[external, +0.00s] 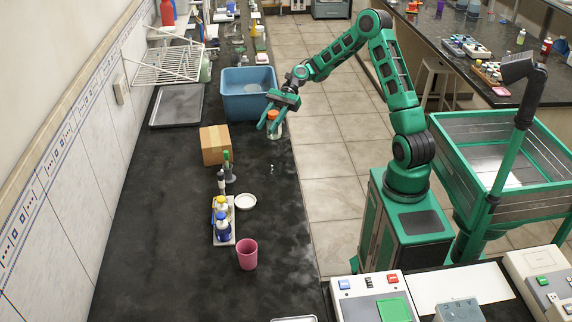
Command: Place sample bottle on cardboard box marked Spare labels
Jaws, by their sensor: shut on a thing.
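My gripper (267,127) is over the right edge of the dark bench, with its fingers pointing down. It is shut on the sample bottle (277,131), a small clear bottle with an orange cap. The fingers hide part of the bottle. I cannot tell whether its base touches the bench. The cardboard box (214,146) is brown and sits on the bench to the left of my gripper.
A blue tub (249,104) stands just behind my gripper. A dark tray (177,106) and white rack (164,66) lie behind the box. In front are a green-topped item (228,167), a white dish (246,201), a bottle tray (233,239) and a pink cup (247,255).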

